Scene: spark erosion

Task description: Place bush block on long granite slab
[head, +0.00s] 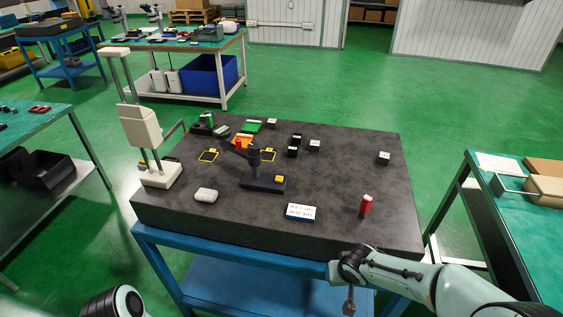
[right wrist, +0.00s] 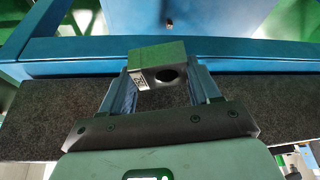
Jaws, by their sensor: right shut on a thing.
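The bush block (right wrist: 150,57) is a grey metal block with a round dark hole and a small printed label, seen in the right wrist view. My right gripper (right wrist: 163,82) is shut on it, one finger at each side. In the head view my right gripper (head: 349,303) hangs low, by the front edge of the blue stand; the block is too small to make out there. The large dark granite slab (head: 335,190) lies on the blue stand, its front edge just beyond my right gripper. My left gripper is out of view; only part of that arm shows at lower left.
A red cylinder (head: 366,204), a white-topped blue box (head: 300,212), a black stand (head: 264,183), a white rounded object (head: 206,195) and a tall cream instrument (head: 141,126) stand on the slab. Several small blocks sit farther back. The slab's right-middle area is mostly clear.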

